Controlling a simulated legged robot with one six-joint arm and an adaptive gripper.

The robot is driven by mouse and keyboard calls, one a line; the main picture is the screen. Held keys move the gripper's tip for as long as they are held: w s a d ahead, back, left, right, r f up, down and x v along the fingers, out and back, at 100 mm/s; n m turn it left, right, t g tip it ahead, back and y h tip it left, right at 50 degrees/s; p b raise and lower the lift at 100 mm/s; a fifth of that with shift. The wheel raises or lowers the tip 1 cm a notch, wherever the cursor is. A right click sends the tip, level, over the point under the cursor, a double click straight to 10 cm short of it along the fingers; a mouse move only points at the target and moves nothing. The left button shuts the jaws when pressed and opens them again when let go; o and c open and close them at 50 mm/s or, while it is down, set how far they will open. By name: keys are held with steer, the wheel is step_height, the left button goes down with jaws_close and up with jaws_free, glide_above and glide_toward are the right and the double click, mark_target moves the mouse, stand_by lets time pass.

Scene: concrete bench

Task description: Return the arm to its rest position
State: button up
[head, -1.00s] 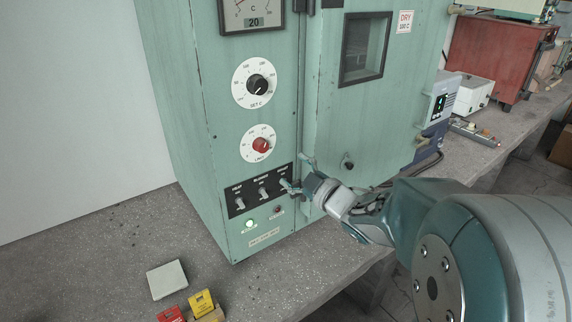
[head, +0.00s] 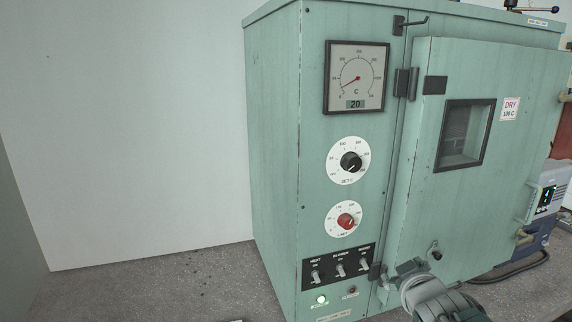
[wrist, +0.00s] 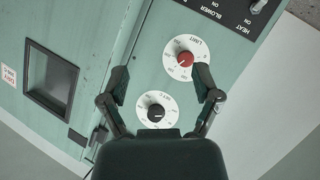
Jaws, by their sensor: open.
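My gripper (wrist: 162,78) is open and empty in the wrist view. Its two dark fingers are spread apart in front of the oven's green front panel, with the red-knobbed limit dial (wrist: 185,58) and black-knobbed set dial (wrist: 157,111) behind them. In the head view my gripper (head: 397,275) is at the lower right, just right of the switch row, in front of the door's lower edge. Its fingers are small there and partly hidden by my wrist. Whether a fingertip touches the oven cannot be told.
The green oven (head: 274,150) stands on the concrete bench (head: 150,285). Its door (head: 430,170) looks closed, and the gauge (head: 355,78) reads 20. A green lamp (head: 321,299) is lit below the switches (head: 340,268). A pale wall (head: 130,130) is at the left.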

steer(key=s+a+f+m+g, duration=0.1)
steer(key=s+a+g, duration=0.1)
steer(key=s, duration=0.4)
steer(key=s+a+f+m+g+y, duration=0.1)
steer(key=s+a+f+m+g, duration=0.1)
steer(key=s, duration=0.4)
steer(key=s+a+f+m+g, duration=0.1)
steer(key=s+a+g, duration=0.2)
steer(key=s, duration=0.4)
steer(key=shift+f+m+g+y, duration=0.3)
steer(key=shift+m+g, duration=0.1)
stand_by(0.4)
